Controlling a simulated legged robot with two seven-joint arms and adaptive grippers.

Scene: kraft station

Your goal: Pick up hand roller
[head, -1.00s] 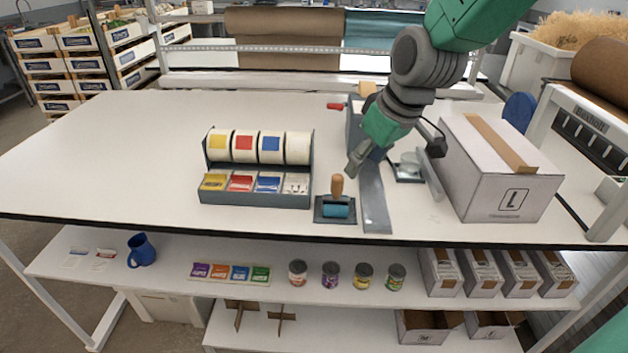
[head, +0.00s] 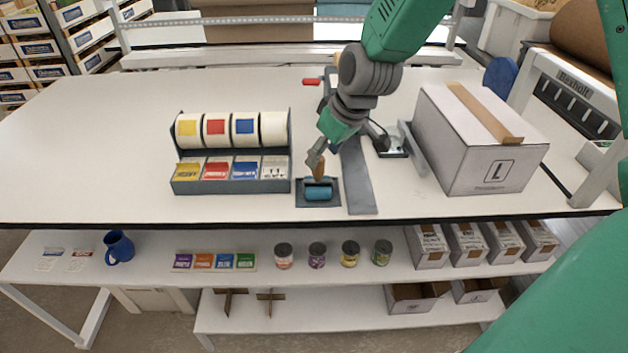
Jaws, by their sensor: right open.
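The hand roller (head: 318,190) has a blue cylinder and an upright wooden handle. It rests on a small dark tray (head: 302,202) near the front edge of the white table. My right gripper (head: 315,160) is open, pointing down, with its fingers at the top of the wooden handle. The fingers partly cover the handle, and I cannot tell whether they touch it. My left gripper is not in view.
A label dispenser (head: 282,187) with several rolls stands left of the tray. A grey strip (head: 358,180) lies just right of it. A large box (head: 475,150) marked L stands further right. The table's left side (head: 100,140) is clear.

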